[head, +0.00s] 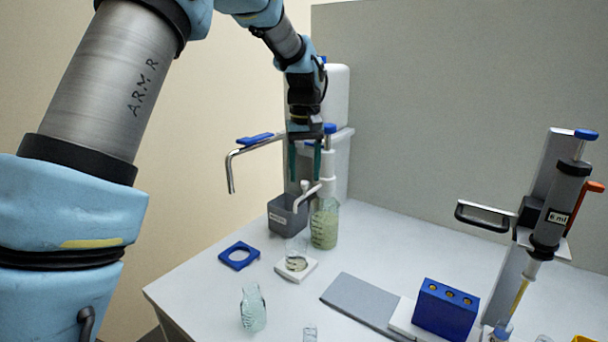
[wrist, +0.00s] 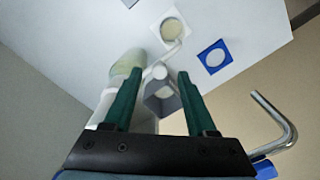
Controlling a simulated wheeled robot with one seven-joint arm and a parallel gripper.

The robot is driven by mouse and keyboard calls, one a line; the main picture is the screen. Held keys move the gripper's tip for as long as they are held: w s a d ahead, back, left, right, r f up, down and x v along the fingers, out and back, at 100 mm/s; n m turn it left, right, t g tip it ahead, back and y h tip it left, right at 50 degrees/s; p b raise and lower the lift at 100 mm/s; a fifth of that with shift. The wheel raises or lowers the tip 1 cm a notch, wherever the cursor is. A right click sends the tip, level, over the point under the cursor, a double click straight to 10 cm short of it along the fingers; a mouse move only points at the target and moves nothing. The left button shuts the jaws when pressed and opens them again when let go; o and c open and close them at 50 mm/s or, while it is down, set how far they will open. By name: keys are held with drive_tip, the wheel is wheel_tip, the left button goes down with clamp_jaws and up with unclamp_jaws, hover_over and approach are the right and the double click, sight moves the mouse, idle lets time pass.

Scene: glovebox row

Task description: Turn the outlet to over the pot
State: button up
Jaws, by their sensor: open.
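A white outlet (head: 306,196) with a bent spout joins a white upright body with a blue cap. In the wrist view the outlet (wrist: 165,56) runs from between my fingers towards a small clear pot (wrist: 173,30). The pot (head: 296,263) stands on a white tile, below the spout tip in the head view. I cannot tell whether the tip is exactly over it. My gripper (head: 305,178) points down, open, at the white body. In the wrist view its green fingers (wrist: 158,76) lie on either side of the outlet's near part; contact cannot be seen.
A metal spout (head: 231,170) with a blue lever sticks out left of my gripper. A grey bin (head: 283,217) and a beaker of greenish liquid (head: 324,228) stand close below. A blue square ring (head: 239,256) lies left of the tile. A blue rack (head: 445,308) is at front right.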

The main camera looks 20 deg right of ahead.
drive_tip(key=shift+f, duration=0.85)
drive_tip(key=shift+c, duration=0.2)
clamp_jaws()
idle(0.7)
